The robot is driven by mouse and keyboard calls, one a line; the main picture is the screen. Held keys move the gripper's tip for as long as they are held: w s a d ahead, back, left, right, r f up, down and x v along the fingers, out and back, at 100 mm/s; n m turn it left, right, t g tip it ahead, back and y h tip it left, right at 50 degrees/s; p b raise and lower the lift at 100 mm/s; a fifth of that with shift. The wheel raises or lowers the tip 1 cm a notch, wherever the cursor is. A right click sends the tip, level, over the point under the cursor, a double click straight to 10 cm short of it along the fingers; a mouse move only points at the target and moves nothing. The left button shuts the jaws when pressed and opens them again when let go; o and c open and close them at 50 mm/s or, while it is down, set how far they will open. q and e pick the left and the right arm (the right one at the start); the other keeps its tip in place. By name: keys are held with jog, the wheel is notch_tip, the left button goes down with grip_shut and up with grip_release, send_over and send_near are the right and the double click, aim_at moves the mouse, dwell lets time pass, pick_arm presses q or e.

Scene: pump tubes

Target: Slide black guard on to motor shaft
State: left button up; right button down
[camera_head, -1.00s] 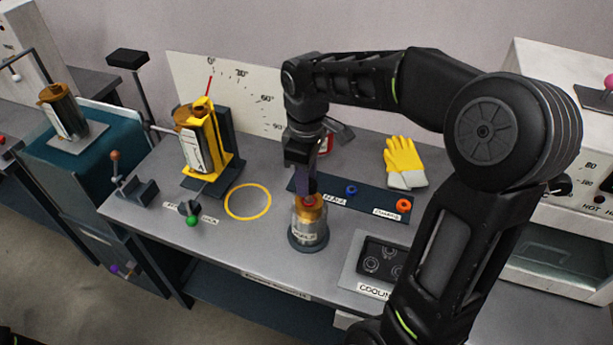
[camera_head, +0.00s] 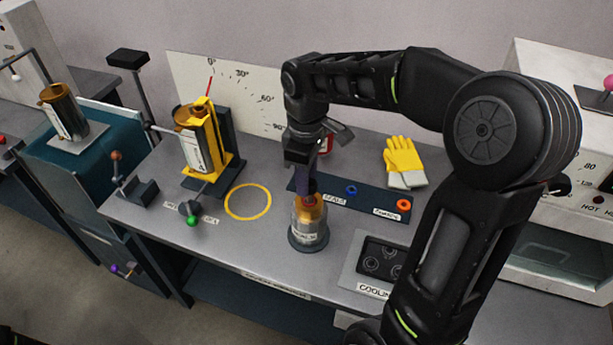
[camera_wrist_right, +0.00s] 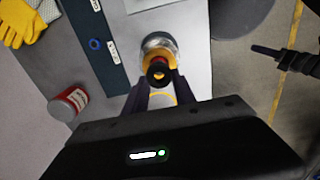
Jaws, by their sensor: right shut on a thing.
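The motor (camera_head: 309,232), a silver cylinder with a gold top, stands upright on a dark round base at the bench's front. My right gripper (camera_head: 306,188) points down over its top, shut on a small dark ring-like piece. My left gripper is not recognisable in either view.
A dark strip (camera_head: 375,201) behind the motor holds a blue ring (camera_head: 351,190) and an orange ring (camera_head: 403,205). Yellow gloves (camera_head: 400,158) and a red can (camera_head: 326,143) are farther back. A yellow tilting stand (camera_head: 203,150) is left; the yellow circle (camera_head: 248,202) is empty.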

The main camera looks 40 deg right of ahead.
jog(key=shift+f+b, duration=0.95)
jog(key=shift+f, duration=0.45)
dwell(0.5)
jog(key=c, duration=0.9)
grip_release()
jog(key=shift+c, duration=0.2)
jog(key=shift+r, duration=0.1)
notch_tip(320, 180, up, 8)
jog(key=shift+f, duration=0.15)
jog(key=shift+f, duration=0.1)
dwell(0.6)
